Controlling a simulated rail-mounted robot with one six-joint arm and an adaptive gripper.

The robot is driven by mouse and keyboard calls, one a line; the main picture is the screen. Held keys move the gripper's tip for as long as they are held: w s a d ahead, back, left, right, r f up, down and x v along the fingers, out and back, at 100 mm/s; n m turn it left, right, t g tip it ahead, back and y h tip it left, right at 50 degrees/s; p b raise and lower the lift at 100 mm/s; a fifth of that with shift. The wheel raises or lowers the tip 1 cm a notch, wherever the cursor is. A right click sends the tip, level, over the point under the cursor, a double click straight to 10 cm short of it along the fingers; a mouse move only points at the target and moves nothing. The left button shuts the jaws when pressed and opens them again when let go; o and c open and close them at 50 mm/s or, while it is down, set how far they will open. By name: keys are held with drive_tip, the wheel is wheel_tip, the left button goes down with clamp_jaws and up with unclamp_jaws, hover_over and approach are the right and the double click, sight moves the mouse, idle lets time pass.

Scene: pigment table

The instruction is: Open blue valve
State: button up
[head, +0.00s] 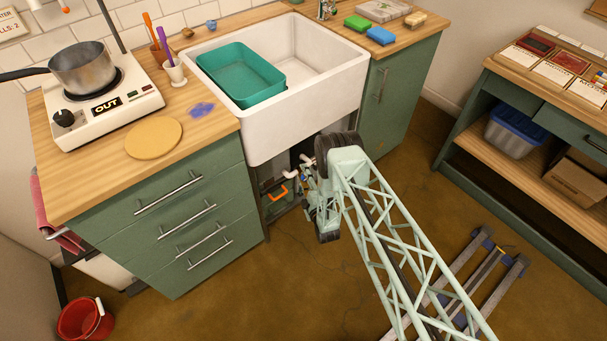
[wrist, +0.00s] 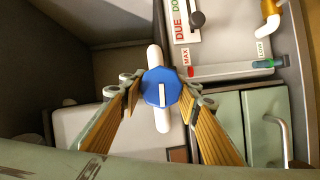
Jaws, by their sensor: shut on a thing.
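The blue valve (wrist: 161,88) shows in the wrist view as a round, faceted blue knob with a white line on its face. It sits on a white pipe (wrist: 154,57), and the white line runs roughly along the pipe. My gripper (wrist: 160,93) has its two tan-padded fingers on either side of the knob, shut on it. In the head view my gripper end (head: 305,188) reaches into the open space under the sink. There the arm hides most of the valve area.
The white sink (head: 262,140) with a teal tub (head: 240,76) is above my arm. An orange pipe bend (head: 278,195) is beside it. In the wrist view a panel with a red-to-green MAX/LOW gauge (wrist: 230,70) is close to the right finger. Green drawers (head: 190,220) stand left.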

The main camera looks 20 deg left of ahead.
idle(0.3)
drive_tip(key=o, duration=0.9)
drive_tip(key=shift+c, duration=0.2)
drive_tip(key=shift+s+d, duration=0.15)
drive_tip(key=v, duration=1.1)
drive_tip(key=shift+s+d+r, duration=0.15)
drive_tip(key=shift+s, duration=0.15)
